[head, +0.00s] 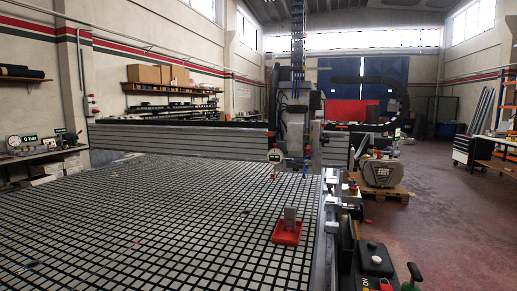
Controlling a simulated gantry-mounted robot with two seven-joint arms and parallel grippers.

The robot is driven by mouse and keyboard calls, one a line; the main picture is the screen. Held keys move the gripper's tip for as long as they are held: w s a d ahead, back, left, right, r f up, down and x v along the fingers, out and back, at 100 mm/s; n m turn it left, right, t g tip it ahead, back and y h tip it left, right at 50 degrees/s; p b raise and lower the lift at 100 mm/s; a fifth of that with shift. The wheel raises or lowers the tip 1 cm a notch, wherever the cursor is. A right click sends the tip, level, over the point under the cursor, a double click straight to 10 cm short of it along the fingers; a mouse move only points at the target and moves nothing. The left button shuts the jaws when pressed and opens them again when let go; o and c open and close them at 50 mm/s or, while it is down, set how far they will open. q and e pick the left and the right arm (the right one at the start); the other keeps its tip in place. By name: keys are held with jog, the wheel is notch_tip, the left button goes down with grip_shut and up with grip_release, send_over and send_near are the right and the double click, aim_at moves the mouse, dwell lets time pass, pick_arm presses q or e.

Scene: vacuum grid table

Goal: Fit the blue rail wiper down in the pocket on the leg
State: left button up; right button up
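I cannot make out the blue rail wiper or its pocket in the head view. The gantry (297,115) stands at the far end of the vacuum grid table (150,215). Its near leg appears to be at the table's right side, but it is too small and far off to show a pocket. Neither of my grippers is in view.
A red base with a grey upright block (287,231) sits near the table's right edge. A black box (375,260) lies beyond the right edge. The table's middle is mostly clear.

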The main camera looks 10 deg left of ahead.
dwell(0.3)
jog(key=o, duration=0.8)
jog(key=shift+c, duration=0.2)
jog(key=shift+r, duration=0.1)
